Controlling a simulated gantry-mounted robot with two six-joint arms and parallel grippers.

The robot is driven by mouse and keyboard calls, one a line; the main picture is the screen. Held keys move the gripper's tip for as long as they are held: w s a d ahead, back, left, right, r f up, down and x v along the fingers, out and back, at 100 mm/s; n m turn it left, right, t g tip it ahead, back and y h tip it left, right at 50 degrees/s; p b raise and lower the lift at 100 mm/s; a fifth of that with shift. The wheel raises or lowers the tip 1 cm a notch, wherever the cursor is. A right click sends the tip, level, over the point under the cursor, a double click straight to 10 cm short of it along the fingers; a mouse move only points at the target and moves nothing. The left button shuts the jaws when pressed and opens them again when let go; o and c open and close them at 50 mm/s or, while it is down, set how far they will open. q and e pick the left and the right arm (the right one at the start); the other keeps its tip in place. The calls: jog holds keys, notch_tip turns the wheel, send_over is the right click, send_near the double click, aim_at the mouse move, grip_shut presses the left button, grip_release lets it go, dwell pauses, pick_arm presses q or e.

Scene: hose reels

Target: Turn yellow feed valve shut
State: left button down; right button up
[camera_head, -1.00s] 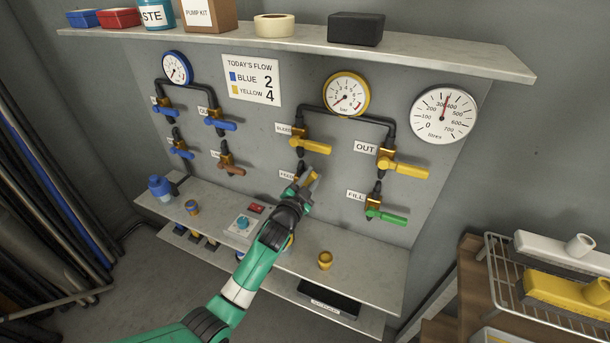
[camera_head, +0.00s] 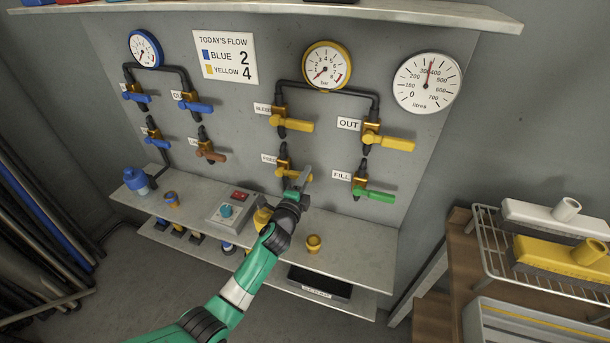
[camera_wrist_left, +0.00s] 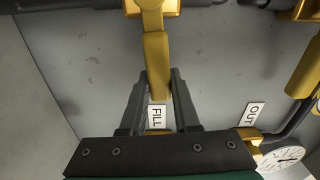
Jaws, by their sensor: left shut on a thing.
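The yellow feed valve (camera_head: 283,158) sits on the wall panel under the bleed valve (camera_head: 290,122), beside a label reading FEED. My left gripper (camera_head: 302,180) is at its lever and hides part of it. In the left wrist view the yellow lever (camera_wrist_left: 156,55) runs down from its brass body between the two dark fingers of my left gripper (camera_wrist_left: 158,88), which is shut on it. The lever's exact angle is hard to tell in the head view. My right gripper is not in view.
The out valve (camera_head: 390,141) and the green-handled fill valve (camera_head: 376,195) are close on the right. A brown-handled valve (camera_head: 208,153) is on the left. Below, a shelf (camera_head: 345,245) holds a control box (camera_head: 229,211) and a brass fitting (camera_head: 313,243).

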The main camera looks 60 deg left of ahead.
pick_arm(q)
jog(key=shift+f+m, duration=0.4)
jog(key=shift+f, duration=0.1)
jog(key=c, duration=0.6)
grip_release()
jog(key=shift+c, duration=0.2)
jog(key=shift+s+d, duration=0.1)
jog(key=shift+s, duration=0.05)
jog(key=p+v, duration=0.3)
jog(key=v, duration=0.8)
jog(key=shift+s+d, duration=0.1)
